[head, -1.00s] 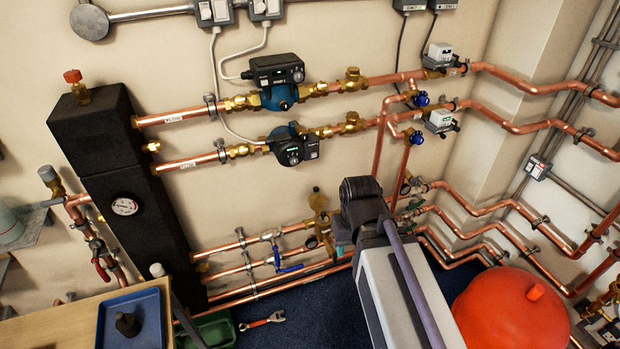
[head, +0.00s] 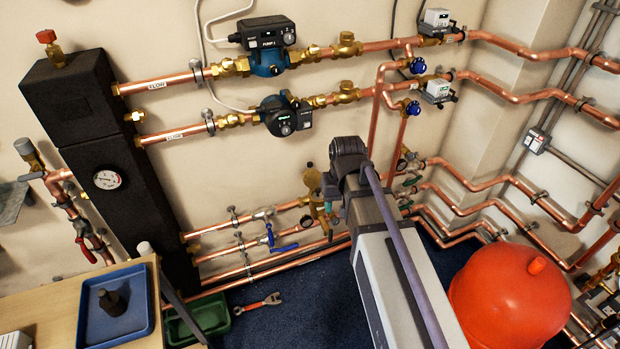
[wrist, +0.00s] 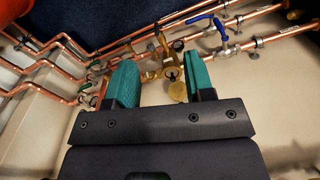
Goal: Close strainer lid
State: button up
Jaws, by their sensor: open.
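The brass strainer shows in the head view on the lower pipes, left of my arm's end, with a round brass lid (head: 312,178) on its upper part. In the wrist view a round brass disc (wrist: 178,90), which looks like that lid, shows between my fingers, nearer the right one. Brass fittings (wrist: 165,62) lie beyond it. My gripper (wrist: 160,60) is open, with two teal fingers spread and nothing held. I cannot tell how far the fingertips are from the lid. In the head view my arm hides most of the gripper. The lid's exact angle is unclear.
Copper pipes run along the wall, with a blue-handled valve (head: 279,242) left of the strainer. A red vessel (head: 508,296) stands at right. A bench with a blue tray (head: 144,325) is at lower left. A wrench (head: 258,304) lies on the blue floor.

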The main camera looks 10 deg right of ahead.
jog(key=w+f+n+t+y+b, duration=0.15)
jog(key=w+f, duration=0.25)
jog(key=w, duration=0.7)
jog(key=w+f+b, duration=0.3)
jog(key=w+f, duration=0.1)
jog(key=w, duration=0.7)
jog(key=r+n+t, duration=0.2)
jog(key=n, duration=0.1)
send_over(310, 163)
jog(key=s+d, duration=0.2)
jog(key=shift+y, duration=0.35)
jog(key=b+x, duration=0.6)
jog(key=x, duration=0.2)
jog(key=shift+w+f+b, duration=0.1)
jog(key=shift+f+b, duration=0.05)
jog(key=shift+b, duration=0.15)
jog(key=shift+a, duration=0.1)
jog(key=shift+r, duration=0.2)
grip_shut()
